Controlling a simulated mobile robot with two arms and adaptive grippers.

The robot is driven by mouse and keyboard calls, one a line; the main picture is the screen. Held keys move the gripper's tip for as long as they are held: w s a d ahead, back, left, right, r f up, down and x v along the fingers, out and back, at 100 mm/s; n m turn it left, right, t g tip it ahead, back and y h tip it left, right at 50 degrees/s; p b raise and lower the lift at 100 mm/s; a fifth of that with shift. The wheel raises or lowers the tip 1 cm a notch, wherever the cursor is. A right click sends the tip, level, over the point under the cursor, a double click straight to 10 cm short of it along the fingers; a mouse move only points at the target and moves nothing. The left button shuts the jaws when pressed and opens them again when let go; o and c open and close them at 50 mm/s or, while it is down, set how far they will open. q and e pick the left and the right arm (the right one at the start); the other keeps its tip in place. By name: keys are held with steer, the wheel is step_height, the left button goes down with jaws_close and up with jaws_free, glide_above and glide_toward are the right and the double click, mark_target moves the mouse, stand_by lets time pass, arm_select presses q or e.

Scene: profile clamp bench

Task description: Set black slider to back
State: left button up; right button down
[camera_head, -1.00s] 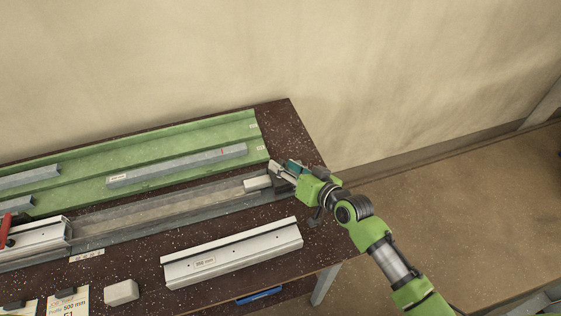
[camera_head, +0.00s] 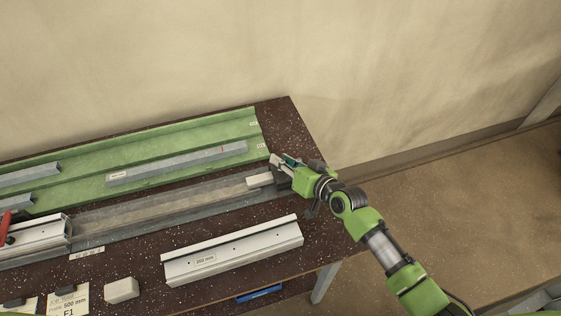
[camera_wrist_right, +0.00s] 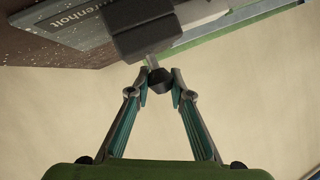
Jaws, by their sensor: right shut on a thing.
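My right gripper (camera_head: 283,168) is at the right end of the bench rail. In the right wrist view its fingertips (camera_wrist_right: 160,84) are shut on a small black knob (camera_wrist_right: 160,78). The knob sits on a short metal stem that comes out of a dark block (camera_wrist_right: 152,32) at the rail's end. In the head view the gripper mostly hides the knob and block. Which of these parts is the black slider I cannot tell for sure. My left gripper is not in view.
The grey rail (camera_head: 160,210) runs along the bench, with a light block (camera_head: 260,180) near its right end. Behind it a green tray (camera_head: 85,172) holds grey profiles. A white profile (camera_head: 232,252) and a small white block (camera_head: 122,290) lie in front. A wall stands behind.

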steer(key=d, duration=0.2)
steer(key=w+d+b, duration=0.1)
steer(key=d, duration=0.1)
steer(key=shift+w, duration=0.15)
steer(key=shift+a, duration=0.1)
steer(key=c, duration=2.1)
jaws_free()
steer(key=o, duration=0.3)
steer(key=shift+d, duration=0.2)
steer(key=v, duration=1.2)
